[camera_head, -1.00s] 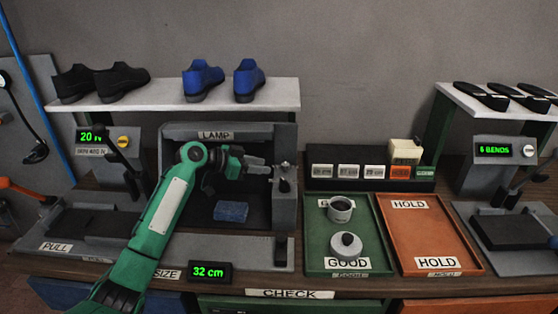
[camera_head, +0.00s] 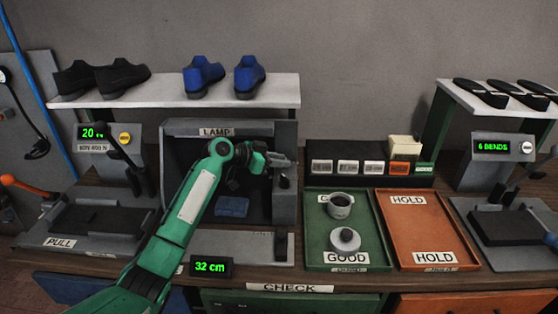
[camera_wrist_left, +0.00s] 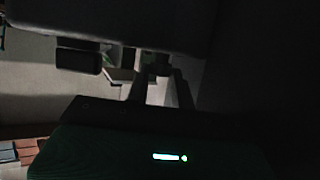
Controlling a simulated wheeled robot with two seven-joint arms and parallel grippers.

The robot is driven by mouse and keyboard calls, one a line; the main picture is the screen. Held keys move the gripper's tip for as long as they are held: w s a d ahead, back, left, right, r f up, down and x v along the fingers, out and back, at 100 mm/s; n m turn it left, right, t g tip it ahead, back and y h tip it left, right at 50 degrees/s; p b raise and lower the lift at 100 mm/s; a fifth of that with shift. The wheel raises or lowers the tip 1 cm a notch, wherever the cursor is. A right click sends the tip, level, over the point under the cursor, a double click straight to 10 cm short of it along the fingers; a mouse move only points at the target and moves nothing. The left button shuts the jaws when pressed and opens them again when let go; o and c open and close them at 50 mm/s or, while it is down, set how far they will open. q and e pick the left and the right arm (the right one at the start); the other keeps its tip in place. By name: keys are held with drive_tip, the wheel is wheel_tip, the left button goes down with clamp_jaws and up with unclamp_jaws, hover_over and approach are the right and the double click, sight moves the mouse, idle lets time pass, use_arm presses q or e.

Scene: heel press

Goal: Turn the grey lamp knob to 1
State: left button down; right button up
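The lamp box (camera_head: 217,131) stands open at the front, left of centre in the head view, with a LAMP label on top. A small dark grey knob (camera_head: 284,181) shows on its right-hand post; its pointer and markings are too small to read. My left gripper (camera_head: 290,162) reaches across the box opening, its tips at the post, just above that knob. Whether it touches anything is unclear. In the dark left wrist view, two fingers (camera_wrist_left: 160,88) show with a pale gap between them; what lies at their tips is unclear. My right gripper is out of view.
A blue block (camera_head: 232,207) lies inside the lamp box. A shelf (camera_head: 170,95) with shoes is above. A green tray (camera_head: 315,255) holding a cup and a round lidded piece stands to the right, beside an orange tray (camera_head: 440,225). A 32 cm display (camera_head: 211,266) is in front.

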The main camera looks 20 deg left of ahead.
use_arm(q)
drive_tip(key=shift+s+d+r+n+t+y+p, duration=0.1)
drive_tip(key=shift+s+r+n+t+y+p, duration=0.1)
drive_tip(key=shift+n+t+y+p, duration=0.6)
drive_tip(key=c, duration=2.2)
unclamp_jaws()
drive_tip(key=n+y+p, duration=0.1)
drive_tip(key=p, duration=0.2)
drive_tip(key=n+t+y+p, duration=0.1)
drive_tip(key=n+y+p, duration=0.1)
drive_tip(key=d+n+t+y+p, duration=0.1)
drive_tip(key=p, duration=0.2)
drive_tip(key=shift+s+r+n+p, duration=0.15)
drive_tip(key=shift+n+p, duration=0.15)
drive_tip(key=shift+n, duration=0.1)
drive_tip(key=c, duration=2.2)
unclamp_jaws()
drive_tip(key=shift+d+n+t+y+p, duration=0.15)
drive_tip(key=shift+n+t+y+p, duration=0.25)
drive_tip(key=shift+n+y+p, duration=0.55)
drive_tip(key=c, duration=2.2)
unclamp_jaws()
drive_tip(key=shift+f+n+y+p, duration=0.3)
drive_tip(key=shift+y+p, duration=0.2)
drive_tip(key=shift+y, duration=0.35)
drive_tip(key=c, duration=2.2)
unclamp_jaws()
drive_tip(key=c, duration=2.2)
unclamp_jaws()
